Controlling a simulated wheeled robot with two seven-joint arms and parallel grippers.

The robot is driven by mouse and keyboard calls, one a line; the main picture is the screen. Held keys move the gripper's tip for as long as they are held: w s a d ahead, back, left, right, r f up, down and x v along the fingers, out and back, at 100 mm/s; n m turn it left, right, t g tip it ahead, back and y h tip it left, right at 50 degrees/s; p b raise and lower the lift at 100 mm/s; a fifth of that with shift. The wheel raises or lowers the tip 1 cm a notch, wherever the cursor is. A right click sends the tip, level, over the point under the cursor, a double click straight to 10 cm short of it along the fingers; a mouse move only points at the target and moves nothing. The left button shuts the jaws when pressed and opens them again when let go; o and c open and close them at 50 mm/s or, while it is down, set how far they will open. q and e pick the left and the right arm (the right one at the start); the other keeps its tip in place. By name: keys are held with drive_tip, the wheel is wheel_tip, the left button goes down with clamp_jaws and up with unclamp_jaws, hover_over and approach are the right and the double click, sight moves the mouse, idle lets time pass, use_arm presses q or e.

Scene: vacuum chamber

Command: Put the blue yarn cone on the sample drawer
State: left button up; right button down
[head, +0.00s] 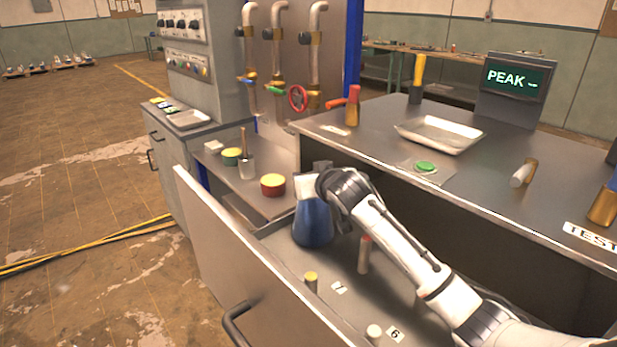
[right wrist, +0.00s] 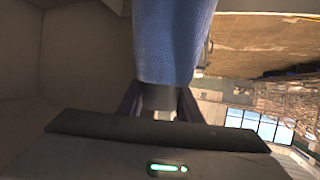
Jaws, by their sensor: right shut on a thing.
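The blue yarn cone (head: 313,224) is in or just above the open sample drawer (head: 215,240), toward its far end. I cannot tell whether its base touches the drawer floor. My right gripper (head: 322,180) is shut on the cone's narrow top. In the right wrist view the blue yarn (right wrist: 172,40) fills the upper middle, and the gripper's fingers (right wrist: 160,102) close on the grey tip below it. My left gripper is in neither view.
The drawer also holds small capped vials (head: 311,281) and numbered labels (head: 396,334). Its tall front panel stands at the left. The bench at right carries a metal tray (head: 440,134) and a green button (head: 425,167). A red-and-yellow tin (head: 273,184) stands on the shelf behind.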

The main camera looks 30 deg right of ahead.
drive_tip(key=shift+r, duration=0.1)
drive_tip(key=c, duration=1.3)
unclamp_jaws()
drive_tip(key=shift+f, duration=0.2)
drive_tip(key=shift+r, duration=0.1)
drive_tip(key=b+v, duration=0.1)
drive_tip(key=v, duration=1.1)
drive_tip(key=shift+r, duration=0.1)
